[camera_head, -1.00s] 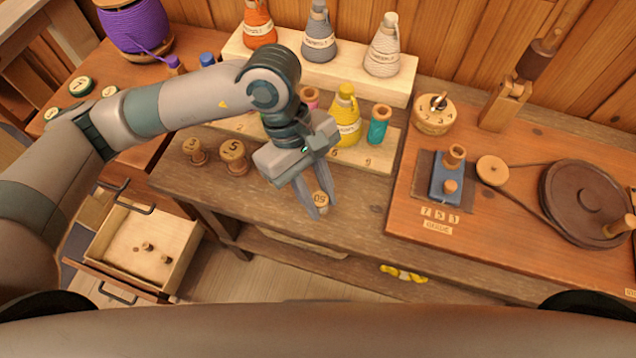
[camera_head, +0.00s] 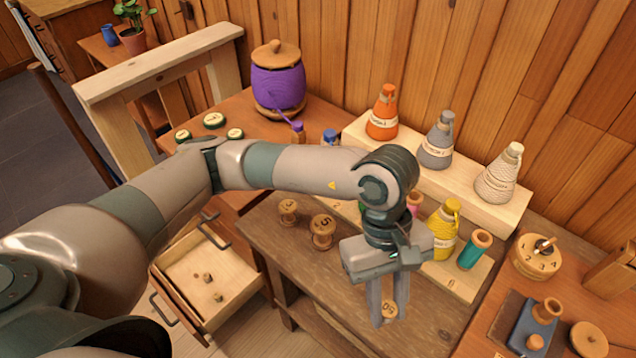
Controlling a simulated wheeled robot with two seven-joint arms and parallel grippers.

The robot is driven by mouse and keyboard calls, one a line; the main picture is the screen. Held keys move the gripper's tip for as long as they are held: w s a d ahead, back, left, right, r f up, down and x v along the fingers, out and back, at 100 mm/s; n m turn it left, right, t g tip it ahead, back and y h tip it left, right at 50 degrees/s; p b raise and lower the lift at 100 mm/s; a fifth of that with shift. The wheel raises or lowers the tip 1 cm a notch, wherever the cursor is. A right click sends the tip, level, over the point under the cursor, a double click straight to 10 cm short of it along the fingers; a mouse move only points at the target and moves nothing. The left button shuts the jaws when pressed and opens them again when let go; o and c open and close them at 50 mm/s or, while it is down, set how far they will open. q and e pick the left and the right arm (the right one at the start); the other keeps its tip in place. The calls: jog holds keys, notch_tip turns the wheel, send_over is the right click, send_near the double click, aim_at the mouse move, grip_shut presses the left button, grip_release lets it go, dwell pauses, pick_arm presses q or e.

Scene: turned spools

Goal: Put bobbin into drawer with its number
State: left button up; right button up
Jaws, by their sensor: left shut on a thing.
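My left gripper (camera_head: 389,312) is shut on a small wooden bobbin (camera_head: 389,309) with a marked pale end, over the front of the brown workbench. The mark looks like a 5 and a 0, but I cannot read it surely. Two more wooden bobbins stand upright on the bench left of the gripper: one marked 3 (camera_head: 289,211) and one marked 5 (camera_head: 322,232). An open drawer (camera_head: 238,279) is at the lower left, below the bench, with a few small wooden pieces inside. No drawer number is readable. My right gripper is out of view.
A raised shelf (camera_head: 455,185) carries orange (camera_head: 382,114), grey (camera_head: 436,142) and cream (camera_head: 498,175) thread cones. A yellow cone (camera_head: 445,228) and a teal spool (camera_head: 474,250) stand behind the gripper. A purple thread pot (camera_head: 278,82) stands at the back. My left arm crosses above the drawer side.

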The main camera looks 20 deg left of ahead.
pick_arm(q)
jog(key=w+a+r+m+y, duration=0.1)
jog(key=w+a+m, duration=0.3)
jog(key=a, duration=0.6)
jog(key=w+a+r+m+g+y, duration=0.1)
jog(key=w+a+r+m, duration=0.1)
jog(key=w+a+m, duration=0.2)
jog(key=w+a, duration=0.3)
jog(key=a, duration=0.3)
jog(key=shift+w+y, duration=0.25)
jog(key=shift+y, duration=0.15)
